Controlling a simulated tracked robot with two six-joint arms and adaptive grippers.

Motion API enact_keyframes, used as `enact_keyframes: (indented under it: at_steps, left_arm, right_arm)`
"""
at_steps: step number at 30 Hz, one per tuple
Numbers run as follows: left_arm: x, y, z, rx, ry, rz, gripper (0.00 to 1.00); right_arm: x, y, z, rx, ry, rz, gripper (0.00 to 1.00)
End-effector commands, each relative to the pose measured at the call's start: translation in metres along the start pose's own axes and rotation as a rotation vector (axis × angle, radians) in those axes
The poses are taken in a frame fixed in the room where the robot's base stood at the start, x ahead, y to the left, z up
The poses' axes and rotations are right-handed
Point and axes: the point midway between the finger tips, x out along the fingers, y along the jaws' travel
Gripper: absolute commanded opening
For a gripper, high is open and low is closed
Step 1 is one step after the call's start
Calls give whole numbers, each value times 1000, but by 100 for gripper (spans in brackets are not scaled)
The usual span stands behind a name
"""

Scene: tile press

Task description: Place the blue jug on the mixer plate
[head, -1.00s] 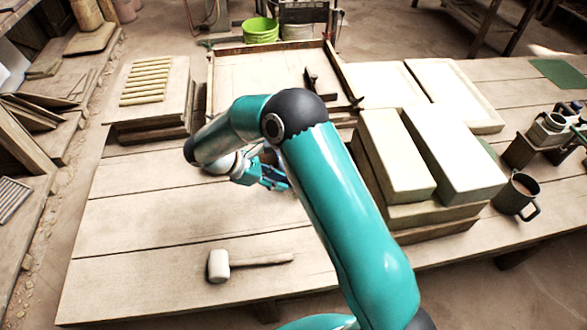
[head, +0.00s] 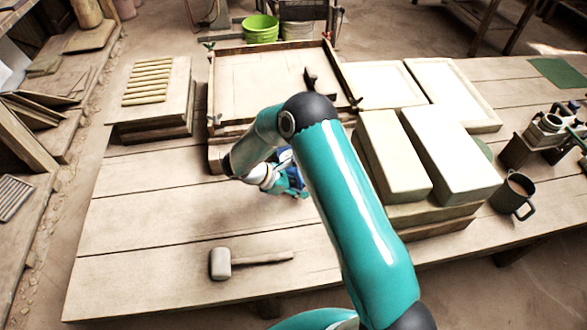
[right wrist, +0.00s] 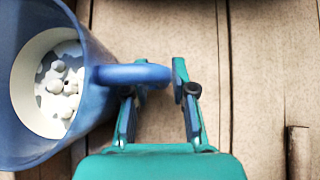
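The blue jug (right wrist: 85,92) fills the left of the right wrist view, its open mouth facing the camera, with a pale inside and several white lumps. My right gripper (right wrist: 158,88) has its fingers on either side of the jug's handle and looks shut on it. In the head view the right gripper (head: 290,182) is over the middle of the table, with only a little of the jug (head: 285,156) showing behind my arm. The jug's base is hidden. I cannot clearly identify the mixer plate; a partly hidden green disc (head: 485,149) lies behind the pale blocks. My left gripper is not in view.
A mallet (head: 246,259) lies at the front of the table (head: 150,235). Pale blocks (head: 448,160) stand to the right, with a dark mug (head: 513,194) beyond. A wooden frame (head: 345,75) lies behind my arm. The front left is clear.

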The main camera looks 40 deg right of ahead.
Motion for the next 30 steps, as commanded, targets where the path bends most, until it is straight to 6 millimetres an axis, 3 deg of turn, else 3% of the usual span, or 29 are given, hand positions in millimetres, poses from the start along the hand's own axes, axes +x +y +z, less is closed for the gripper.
enact_keyframes:
  at_steps: [2,6,30]
  left_arm:
    - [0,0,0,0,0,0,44]
    - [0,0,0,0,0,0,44]
    - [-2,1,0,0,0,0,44]
  right_arm:
    - [0,0,0,0,0,0,22]
    - [0,0,0,0,0,0,0]
    - [-5,4,3,4,1,10,0]
